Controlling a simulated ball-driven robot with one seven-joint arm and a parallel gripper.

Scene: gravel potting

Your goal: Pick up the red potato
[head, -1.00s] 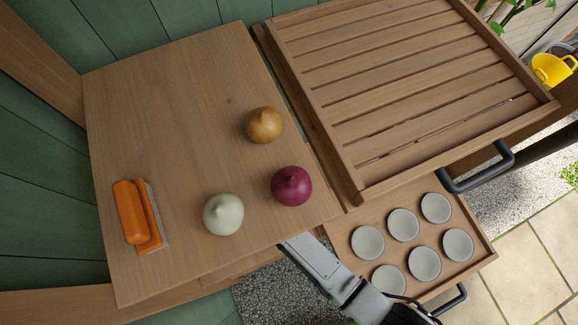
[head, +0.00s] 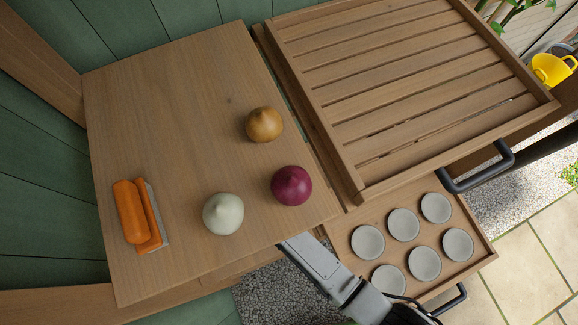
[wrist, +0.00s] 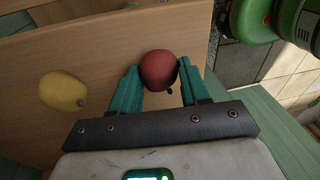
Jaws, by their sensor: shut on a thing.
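The red potato (wrist: 158,67) shows in the wrist view as a round, dull red thing with a dark spot low on its right side. My gripper (wrist: 159,72) has two teal fingers, one on each side of the potato, and is shut on it. A wooden surface is behind it; I cannot tell whether the potato touches that surface. A yellow potato-like thing (wrist: 62,91) lies apart to the left of my gripper. In the head view neither the red potato nor my gripper shows.
In the head view, brown (head: 264,124), white (head: 223,213) and purple (head: 291,185) onions and an orange brush (head: 130,212) stand on a wooden top (head: 170,130). An open drawer (head: 483,243) holds several grey discs. A green object (wrist: 250,18) stands right of my gripper.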

